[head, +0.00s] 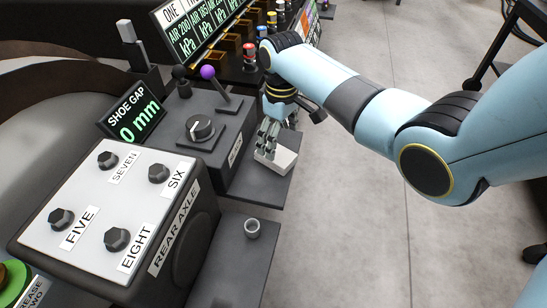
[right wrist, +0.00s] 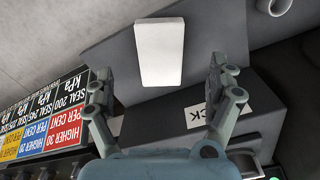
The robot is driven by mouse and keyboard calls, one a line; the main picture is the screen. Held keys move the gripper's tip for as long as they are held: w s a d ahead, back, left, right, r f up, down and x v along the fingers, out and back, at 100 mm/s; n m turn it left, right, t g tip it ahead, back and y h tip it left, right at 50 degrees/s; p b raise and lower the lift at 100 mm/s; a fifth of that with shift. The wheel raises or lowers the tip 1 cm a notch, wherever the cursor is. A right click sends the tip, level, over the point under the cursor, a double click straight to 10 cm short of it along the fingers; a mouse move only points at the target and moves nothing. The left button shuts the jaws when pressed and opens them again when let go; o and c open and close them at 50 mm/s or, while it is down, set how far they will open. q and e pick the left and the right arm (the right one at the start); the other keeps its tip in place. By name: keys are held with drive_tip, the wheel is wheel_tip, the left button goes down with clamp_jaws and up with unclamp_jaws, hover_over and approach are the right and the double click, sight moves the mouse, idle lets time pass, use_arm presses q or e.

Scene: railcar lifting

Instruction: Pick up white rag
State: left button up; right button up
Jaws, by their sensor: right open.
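The white rag (head: 283,161) is a flat white block-like piece lying on a dark grey shelf (head: 264,190) beside the console. In the right wrist view the white rag (right wrist: 160,52) lies ahead of the fingertips, centred between them. My right gripper (head: 266,152) points down over the rag and hides part of it in the head view. In the right wrist view my right gripper (right wrist: 163,85) is open with nothing between its fingers. I cannot tell whether a finger touches the rag. My left gripper is not in view.
A grey control box with a black knob (head: 200,128) and a purple-ended lever (head: 208,72) stands left of the gripper. The rear axle box (head: 135,215) is nearer. A small grey cup (head: 252,228) stands on a lower shelf. Open floor (head: 340,220) lies to the right.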

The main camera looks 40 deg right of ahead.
sight(278, 154)
drive_tip(key=shift+f, duration=0.85)
drive_tip(key=f+b, duration=0.1)
drive_tip(key=f, duration=0.1)
drive_tip(key=f+b, duration=0.1)
drive_tip(key=f, duration=0.2)
drive_tip(key=shift+w+a+b, duration=0.1)
drive_tip(key=shift+w+b, duration=0.1)
drive_tip(key=shift+b, duration=0.1)
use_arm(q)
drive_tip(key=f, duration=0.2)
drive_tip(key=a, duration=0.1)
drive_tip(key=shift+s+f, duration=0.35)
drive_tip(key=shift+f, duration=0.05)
use_arm(e)
drive_tip(key=shift+r, duration=0.1)
drive_tip(key=c, duration=1.4)
drive_tip(key=shift+o, duration=0.2)
drive_tip(key=shift+r, duration=0.1)
